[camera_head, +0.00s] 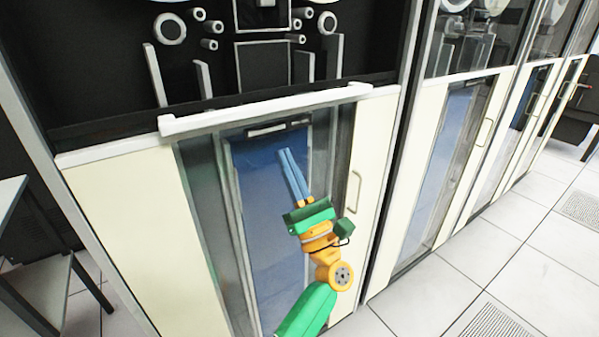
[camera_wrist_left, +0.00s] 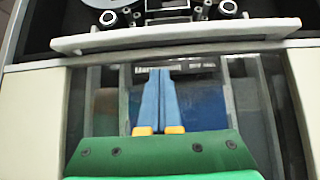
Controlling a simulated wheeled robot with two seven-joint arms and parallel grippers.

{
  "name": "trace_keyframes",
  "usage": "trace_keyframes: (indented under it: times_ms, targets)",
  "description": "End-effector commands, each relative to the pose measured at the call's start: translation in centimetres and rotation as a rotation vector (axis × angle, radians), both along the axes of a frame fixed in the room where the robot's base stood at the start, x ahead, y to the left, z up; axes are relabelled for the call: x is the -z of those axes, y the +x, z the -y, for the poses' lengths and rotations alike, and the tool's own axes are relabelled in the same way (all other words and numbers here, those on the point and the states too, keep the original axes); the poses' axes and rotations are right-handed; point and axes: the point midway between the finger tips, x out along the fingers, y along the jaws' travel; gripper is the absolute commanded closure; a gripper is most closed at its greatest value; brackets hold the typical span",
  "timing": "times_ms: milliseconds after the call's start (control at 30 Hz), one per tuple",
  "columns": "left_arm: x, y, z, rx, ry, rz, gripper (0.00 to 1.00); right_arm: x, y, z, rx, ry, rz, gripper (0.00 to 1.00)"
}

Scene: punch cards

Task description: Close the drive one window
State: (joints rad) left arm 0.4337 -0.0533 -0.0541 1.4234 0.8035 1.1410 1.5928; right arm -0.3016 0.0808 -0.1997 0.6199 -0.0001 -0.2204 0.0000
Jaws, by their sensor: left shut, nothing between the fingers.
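The nearest tape drive is a tall cabinet with a black upper bay (camera_head: 290,68) holding reels and rollers. A white ledge-like bar (camera_head: 265,108) runs across it just below the bay. It also crosses the top of the left wrist view (camera_wrist_left: 175,36). I cannot tell whether a glass pane covers the bay. My left gripper (camera_head: 283,152) has blue fingers, shut together and empty. They point up, below the bar, in front of the dark glass lower panel; in the left wrist view the fingertips (camera_wrist_left: 160,71) show below the bar. I see no contact with the bar. My right gripper is out of view.
Cream side panels flank the lower glass, the right one with a handle (camera_head: 353,190). More similar drives (camera_head: 452,150) stand in a row to the right. A dark table or rack (camera_head: 35,270) is at the lower left. White tiled floor (camera_head: 430,300) is clear at the lower right.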

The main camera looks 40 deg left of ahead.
Motion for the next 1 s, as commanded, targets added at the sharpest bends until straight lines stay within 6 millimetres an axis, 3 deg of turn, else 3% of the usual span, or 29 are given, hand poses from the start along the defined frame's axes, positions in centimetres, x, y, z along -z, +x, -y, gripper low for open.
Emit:
trace_keyframes:
  times_ms: [33, 133, 300, 833, 1000]
  targets:
    - [-1.5, 0.3, -0.7, -0.001, 0.002, 0.000, 1.00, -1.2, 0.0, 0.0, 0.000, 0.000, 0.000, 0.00]
    - [-2.9, 0.8, -2.0, -0.001, 0.002, 0.000, 1.00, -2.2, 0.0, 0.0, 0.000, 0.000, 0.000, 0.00]
    - [-5.4, 0.8, -1.9, 0.000, 0.001, -0.003, 1.00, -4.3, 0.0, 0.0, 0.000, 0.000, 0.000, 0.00]
    - [-6.0, 0.8, -1.8, -0.001, 0.003, -0.004, 1.00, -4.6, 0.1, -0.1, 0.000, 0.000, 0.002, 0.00]
    - [-7.6, 1.2, -1.8, -0.001, 0.003, -0.001, 1.00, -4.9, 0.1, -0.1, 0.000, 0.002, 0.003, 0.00]
